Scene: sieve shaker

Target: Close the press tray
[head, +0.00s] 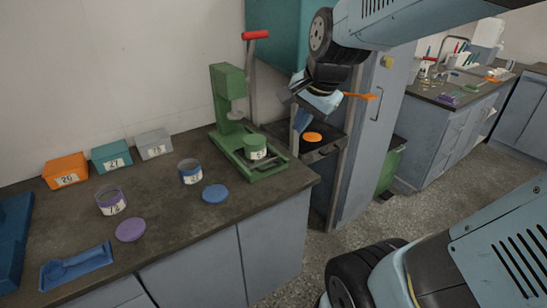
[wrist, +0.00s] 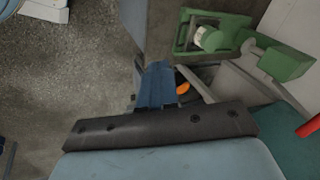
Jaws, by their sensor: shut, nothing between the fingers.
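The press tray (head: 325,152) is a dark, shallow tray below the teal housing at the right end of the bench, and it stands out from it. An orange round piece (head: 313,137) lies in it. In the wrist view part of the tray (wrist: 208,72) and the orange piece (wrist: 183,88) show beside my fingers. My gripper (head: 299,125) points down at the tray's left side, shut and empty. Its blue fingers (wrist: 157,70) hide part of the tray in the wrist view. I cannot tell whether they touch it.
A green press (head: 228,110) with a red-handled lever and a labelled green pot (head: 255,147) stands left of the tray. Labelled boxes, jars and lids are on the bench. A tall grey cabinet (head: 365,135) stands right of the tray. Open floor (head: 425,215) lies in front.

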